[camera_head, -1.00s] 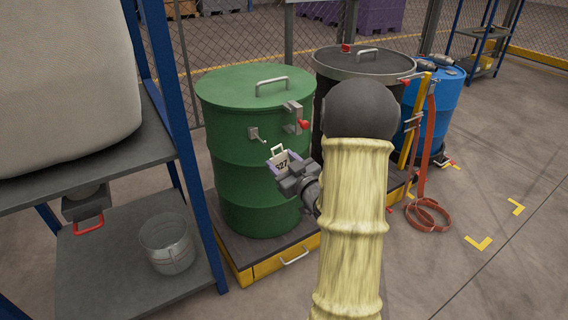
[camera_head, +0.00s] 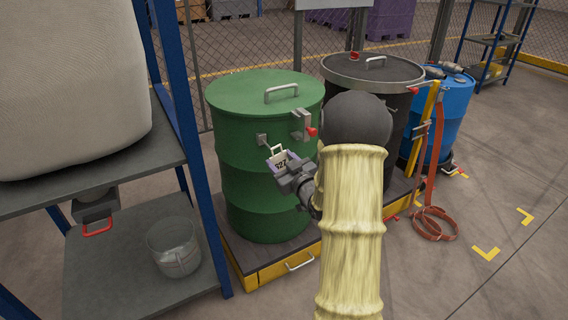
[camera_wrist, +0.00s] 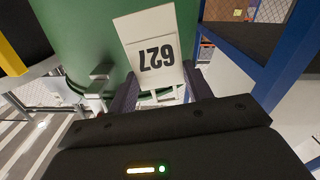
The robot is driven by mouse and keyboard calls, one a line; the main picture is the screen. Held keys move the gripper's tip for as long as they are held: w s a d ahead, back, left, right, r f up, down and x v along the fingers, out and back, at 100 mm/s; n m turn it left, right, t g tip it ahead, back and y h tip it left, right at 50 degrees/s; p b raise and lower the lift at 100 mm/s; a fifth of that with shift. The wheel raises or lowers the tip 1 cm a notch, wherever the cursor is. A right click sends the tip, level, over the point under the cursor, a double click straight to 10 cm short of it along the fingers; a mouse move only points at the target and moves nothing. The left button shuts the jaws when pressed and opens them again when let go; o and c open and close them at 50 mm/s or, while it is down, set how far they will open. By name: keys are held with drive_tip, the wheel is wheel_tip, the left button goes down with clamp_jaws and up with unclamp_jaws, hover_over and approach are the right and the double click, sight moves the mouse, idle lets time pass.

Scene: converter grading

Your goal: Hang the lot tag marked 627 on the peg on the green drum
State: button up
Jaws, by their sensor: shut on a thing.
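The lot tag marked 627 (camera_head: 281,161) is a pale card with a loop handle on its upper end. My gripper (camera_head: 287,170) is shut on it and holds it in front of the green drum (camera_head: 265,175). In the wrist view the tag (camera_wrist: 152,45) reads 627 upside down, between the gripper fingers (camera_wrist: 158,92). The peg (camera_head: 264,140) sticks out from a small plate on the drum's side, just above and left of the tag. The tag appears apart from the peg.
A red-knobbed latch (camera_head: 304,126) sits on the drum's upper right. A black drum (camera_head: 345,75) and a blue drum (camera_head: 450,105) stand to the right. A blue-framed shelf (camera_head: 180,130) with a white sack (camera_head: 70,85) and a clear bucket (camera_head: 174,250) is at left.

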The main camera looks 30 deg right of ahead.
drive_tip(key=shift+w+f, duration=0.1)
drive_tip(key=shift+w, duration=1.55)
drive_tip(key=shift+w+a+f+b, duration=0.1)
drive_tip(key=shift+w+f+b, duration=0.25)
drive_tip(key=shift+w+f, duration=0.35)
drive_tip(key=o, duration=1)
drive_tip(key=shift+s, duration=0.1)
drive_tip(key=s+p, duration=0.1)
drive_tip(key=s, duration=0.4)
drive_tip(key=s+p, duration=0.1)
drive_tip(key=s, duration=0.5)
drive_tip(key=s+p, duration=0.2)
drive_tip(key=s, duration=0.4)
drive_tip(key=shift+s+d, duration=0.2)
drive_tip(key=shift+d, duration=0.1)
